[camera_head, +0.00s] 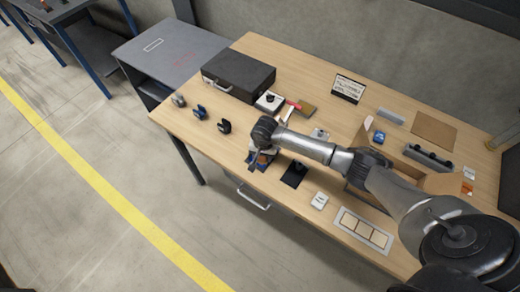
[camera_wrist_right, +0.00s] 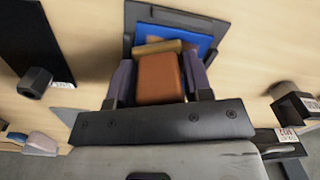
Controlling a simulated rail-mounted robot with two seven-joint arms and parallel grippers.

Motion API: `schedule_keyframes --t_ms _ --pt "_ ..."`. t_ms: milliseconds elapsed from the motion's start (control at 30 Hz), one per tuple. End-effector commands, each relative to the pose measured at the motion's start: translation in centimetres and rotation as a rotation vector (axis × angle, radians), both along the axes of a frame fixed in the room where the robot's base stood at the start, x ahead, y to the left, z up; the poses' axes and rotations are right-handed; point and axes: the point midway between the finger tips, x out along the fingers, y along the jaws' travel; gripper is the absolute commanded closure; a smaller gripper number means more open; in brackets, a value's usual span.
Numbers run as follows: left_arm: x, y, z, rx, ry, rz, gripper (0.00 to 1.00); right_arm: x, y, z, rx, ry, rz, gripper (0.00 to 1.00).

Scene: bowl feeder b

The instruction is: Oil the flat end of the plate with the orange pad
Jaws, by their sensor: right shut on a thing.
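My right gripper (camera_head: 259,161) is over the front left part of the wooden table, pointing down. In the right wrist view its two fingers (camera_wrist_right: 160,80) are shut on the sides of an orange-brown pad (camera_wrist_right: 160,78). Just beyond the pad is a tan strip (camera_wrist_right: 166,47); I cannot tell whether it belongs to the pad. Behind it lies a dark plate-like piece (camera_wrist_right: 217,24) with a bright blue area (camera_wrist_right: 202,45). The pad overlaps this piece in the view; whether they touch is unclear. I cannot make out the plate's flat end for certain. My left gripper is not in view.
A black case (camera_head: 238,74) stands at the back left. Several small dark clamp-like items (camera_head: 224,127) line the left edge. A black pad-like piece (camera_head: 295,174) lies right of the gripper. An open cardboard box (camera_head: 440,183) is partly behind my arm. Front right holds a framed panel (camera_head: 364,229).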

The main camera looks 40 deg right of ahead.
Motion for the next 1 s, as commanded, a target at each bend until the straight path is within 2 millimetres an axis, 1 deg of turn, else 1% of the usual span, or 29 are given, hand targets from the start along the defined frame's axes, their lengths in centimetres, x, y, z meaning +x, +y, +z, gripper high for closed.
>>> schedule_keyframes --t_ms 33,67,100,167,300,500,700,833,1000 --pt "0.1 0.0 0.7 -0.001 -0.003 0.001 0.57 -1.1 -0.4 0.1 -0.011 0.03 0.003 0.88" --pt "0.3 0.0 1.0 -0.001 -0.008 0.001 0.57 -1.2 -0.5 0.7 -0.012 0.032 0.001 0.88" --pt "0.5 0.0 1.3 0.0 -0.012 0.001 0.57 -1.2 -0.5 1.6 -0.012 0.03 0.001 0.88" --pt "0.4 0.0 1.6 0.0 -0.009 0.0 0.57 -1.3 -0.6 2.8 -0.013 0.031 0.0 0.88" --pt "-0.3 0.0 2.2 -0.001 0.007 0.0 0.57 -1.3 -0.7 3.9 -0.011 0.029 -0.005 0.88" --pt "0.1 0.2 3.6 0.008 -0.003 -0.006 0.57 -1.4 -0.9 5.8 -0.011 0.025 -0.009 0.88" --pt "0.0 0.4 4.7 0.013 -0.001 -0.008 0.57 -1.5 -1.1 7.6 -0.009 0.025 -0.014 0.88" --pt "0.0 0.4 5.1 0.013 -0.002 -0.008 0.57 -1.6 -1.2 8.3 -0.009 0.025 -0.016 0.88" --pt "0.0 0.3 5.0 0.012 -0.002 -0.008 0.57 -1.6 -1.2 8.3 -0.008 0.026 -0.016 0.88"
